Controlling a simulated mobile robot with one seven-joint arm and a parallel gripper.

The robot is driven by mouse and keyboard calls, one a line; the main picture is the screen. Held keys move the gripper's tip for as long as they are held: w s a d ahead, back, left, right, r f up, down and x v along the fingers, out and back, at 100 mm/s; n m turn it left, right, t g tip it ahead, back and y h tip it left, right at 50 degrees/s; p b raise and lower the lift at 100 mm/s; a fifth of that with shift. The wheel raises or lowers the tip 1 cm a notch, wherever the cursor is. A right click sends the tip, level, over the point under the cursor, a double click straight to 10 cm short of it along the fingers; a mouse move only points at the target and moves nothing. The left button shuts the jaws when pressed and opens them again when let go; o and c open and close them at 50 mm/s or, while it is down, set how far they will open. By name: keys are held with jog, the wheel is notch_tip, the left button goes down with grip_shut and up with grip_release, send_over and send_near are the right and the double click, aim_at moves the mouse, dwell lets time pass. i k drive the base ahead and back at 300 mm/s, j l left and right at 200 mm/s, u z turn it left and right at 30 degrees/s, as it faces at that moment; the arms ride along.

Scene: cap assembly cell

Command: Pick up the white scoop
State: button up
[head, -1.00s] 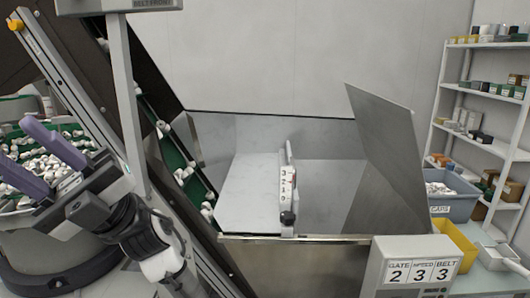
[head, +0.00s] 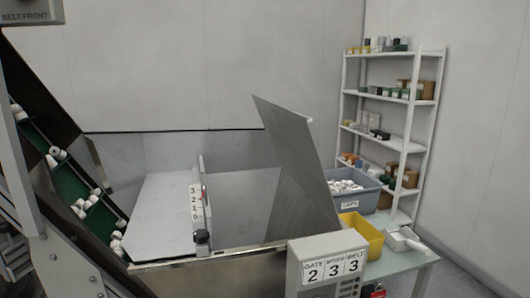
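The white scoop (head: 404,240) lies on a small table (head: 420,263) at the lower right of the head view. Its square pan is at the left and its handle points right. My gripper is outside the head view now, so I cannot see whether it is open or shut. Nothing covers the scoop in this view.
A blue bin of white caps (head: 358,199) and a yellow bin (head: 364,237) stand left of the scoop. The control box (head: 326,268) stands in front. A metal hopper (head: 235,240) fills the middle. A shelf rack (head: 391,126) stands behind. Floor is clear at right.

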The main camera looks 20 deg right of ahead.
aim_at(408, 241)
jog(key=l, duration=0.45)
jog(key=i+l, duration=0.15)
jog(key=l, duration=0.7)
jog(key=i+l, duration=0.15)
jog(key=l, duration=0.25)
jog(key=z, duration=0.05)
